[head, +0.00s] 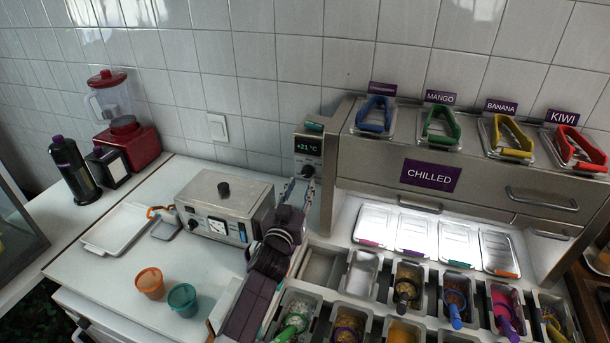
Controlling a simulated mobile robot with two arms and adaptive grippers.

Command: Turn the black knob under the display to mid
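The black knob (308,171) sits on the front of a grey upright control panel, just under a small display (308,147) that reads +21 °C in green. The knob's pointer mark is too small to read. My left gripper (300,184) reaches up from the bottom of the head view, its fingertips pointing at the panel just below the knob. Its fingers stand apart with a gap between them. The right fingertip overlaps the knob's lower edge in the picture; I cannot tell whether it touches. My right gripper is not in view.
A metal box with a dial and its own black knob (224,188) stands left of my arm. Orange (150,283) and teal (183,299) cups stand on the white counter. The chilled cabinet (480,190) and topping bins (365,272) lie to the right.

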